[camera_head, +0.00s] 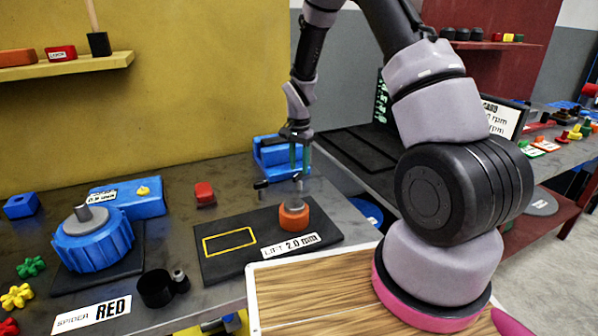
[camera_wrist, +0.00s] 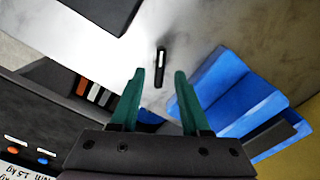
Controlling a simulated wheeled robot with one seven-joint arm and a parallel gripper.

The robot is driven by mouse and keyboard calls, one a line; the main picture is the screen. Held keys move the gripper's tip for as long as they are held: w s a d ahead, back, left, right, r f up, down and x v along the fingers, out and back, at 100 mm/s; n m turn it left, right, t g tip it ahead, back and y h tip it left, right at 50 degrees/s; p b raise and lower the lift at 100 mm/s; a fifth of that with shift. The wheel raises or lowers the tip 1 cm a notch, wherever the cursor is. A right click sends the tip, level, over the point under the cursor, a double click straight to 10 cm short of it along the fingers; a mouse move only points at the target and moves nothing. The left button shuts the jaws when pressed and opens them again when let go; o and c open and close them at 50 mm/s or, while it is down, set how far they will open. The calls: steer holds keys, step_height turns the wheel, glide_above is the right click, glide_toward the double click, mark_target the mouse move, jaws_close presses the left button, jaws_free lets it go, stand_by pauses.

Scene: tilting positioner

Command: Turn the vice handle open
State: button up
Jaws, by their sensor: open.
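The blue vice (camera_head: 268,158) stands at the back right of the grey bench, partly hidden behind my gripper. In the wrist view, its blue body (camera_wrist: 228,82) fills the right side. A slim black bar with a pale face, probably the same handle (camera_wrist: 160,55), shows ahead of the gap between my fingers in the wrist view. My gripper (camera_head: 299,165) points down by the vice. Its green fingers (camera_wrist: 157,78) are apart with nothing between them.
An orange cylinder (camera_head: 294,217) with a metal pin stands on a black plate (camera_head: 228,264) in front of my gripper. A red block (camera_head: 204,192) lies to the left. A blue ribbed fixture (camera_head: 92,245) is farther left. A wooden board (camera_head: 310,295) is at the front.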

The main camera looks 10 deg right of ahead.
mark_target(299, 182)
steer(key=shift+f, duration=1.25)
jaws_close()
